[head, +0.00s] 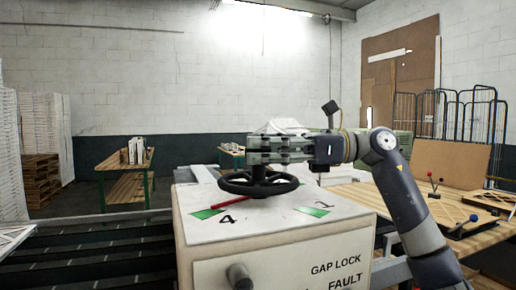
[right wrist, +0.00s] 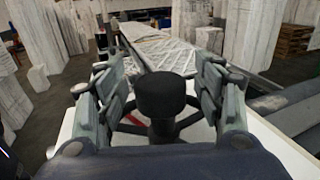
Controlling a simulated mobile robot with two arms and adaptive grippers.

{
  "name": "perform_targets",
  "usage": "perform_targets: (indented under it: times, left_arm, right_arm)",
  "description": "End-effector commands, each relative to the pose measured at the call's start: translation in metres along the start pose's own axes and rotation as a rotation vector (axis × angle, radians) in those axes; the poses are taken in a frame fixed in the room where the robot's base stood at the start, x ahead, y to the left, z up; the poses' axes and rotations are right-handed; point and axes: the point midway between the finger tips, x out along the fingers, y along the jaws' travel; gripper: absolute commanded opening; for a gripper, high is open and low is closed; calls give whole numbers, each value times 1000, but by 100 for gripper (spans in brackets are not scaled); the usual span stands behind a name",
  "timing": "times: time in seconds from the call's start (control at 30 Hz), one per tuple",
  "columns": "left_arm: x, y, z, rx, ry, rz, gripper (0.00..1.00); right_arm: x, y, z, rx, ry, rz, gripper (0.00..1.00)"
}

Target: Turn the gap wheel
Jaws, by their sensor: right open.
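The gap wheel (head: 276,188) is a black handwheel lying flat on top of a white machine box (head: 300,238). A red pointer (head: 208,174) shows beside it, near the digit 4 and green marks on the box top. My right gripper (head: 262,150) comes in from the right, level, just above the wheel. In the right wrist view its open fingers stand on either side of an upright black knob (right wrist: 160,95), with visible space on both sides. Part of the wheel rim shows behind the knob. The finger pads hide the knob in the head view. My left gripper is not in view.
The box front has a grey knob (head: 239,277) and the labels GAP LOCK and FAULT. A wooden table (head: 358,197) with red and blue ball-topped levers stands at right. Wire cages (head: 450,115) stand behind it. A workbench (head: 125,172) and pallets stand at the far left.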

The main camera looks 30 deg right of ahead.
Motion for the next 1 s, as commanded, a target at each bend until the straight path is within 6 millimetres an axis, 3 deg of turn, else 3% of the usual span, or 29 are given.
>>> perform_targets:
  times: [0.5,0.7,1.0]
  left_arm:
    - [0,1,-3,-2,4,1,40]
    - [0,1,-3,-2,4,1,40]
    - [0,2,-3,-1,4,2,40]
  right_arm:
    - [-98,-1,0,2,-1,-3,62]
    - [-113,-1,-1,1,-1,-1,62]
    - [-115,0,0,0,-1,-1,62]
